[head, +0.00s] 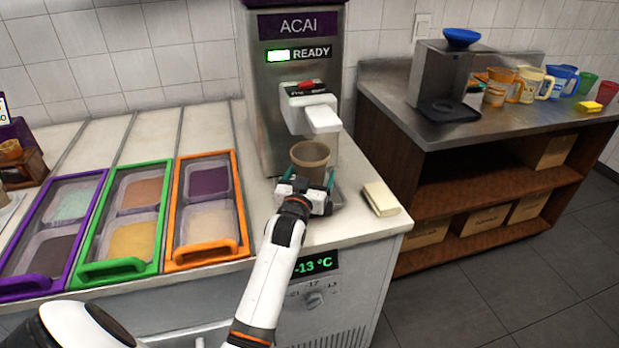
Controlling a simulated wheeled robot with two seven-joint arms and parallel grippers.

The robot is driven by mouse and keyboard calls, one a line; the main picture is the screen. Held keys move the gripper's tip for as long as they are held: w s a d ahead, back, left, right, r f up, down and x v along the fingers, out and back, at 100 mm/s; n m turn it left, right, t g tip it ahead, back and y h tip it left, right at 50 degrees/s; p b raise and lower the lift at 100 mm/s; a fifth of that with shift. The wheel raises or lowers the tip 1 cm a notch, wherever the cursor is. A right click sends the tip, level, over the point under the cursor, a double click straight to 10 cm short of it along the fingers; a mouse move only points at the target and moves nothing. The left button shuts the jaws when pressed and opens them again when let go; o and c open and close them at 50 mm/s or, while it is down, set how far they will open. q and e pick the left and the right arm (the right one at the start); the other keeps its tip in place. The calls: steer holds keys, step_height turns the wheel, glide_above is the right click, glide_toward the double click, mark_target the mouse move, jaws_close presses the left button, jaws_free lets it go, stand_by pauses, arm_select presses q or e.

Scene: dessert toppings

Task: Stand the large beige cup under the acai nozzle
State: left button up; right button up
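The large beige cup (311,157) is upright in front of the acai machine (262,110), below the white acai nozzle (321,119). Its open rim shows just under the nozzle. My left gripper (308,181) is at the cup from the front, with a teal-tipped finger on each side of its lower part. The fingers look closed against the cup. The gripper hides the cup's base, so I cannot tell whether it rests on the machine's tray (337,197) or is held just above it. My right gripper is not in view.
A cream block (381,198) lies on the counter right of the cup. Purple, green (123,268) and orange (207,258) framed topping bins are at the left. A steel side counter (400,95) holds a dispenser with a blue bowl (461,38), several cups and a yellow sponge (589,107).

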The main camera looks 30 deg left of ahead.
arm_select(q)
steer(key=shift+r, duration=0.15)
steer(key=v, duration=1.2)
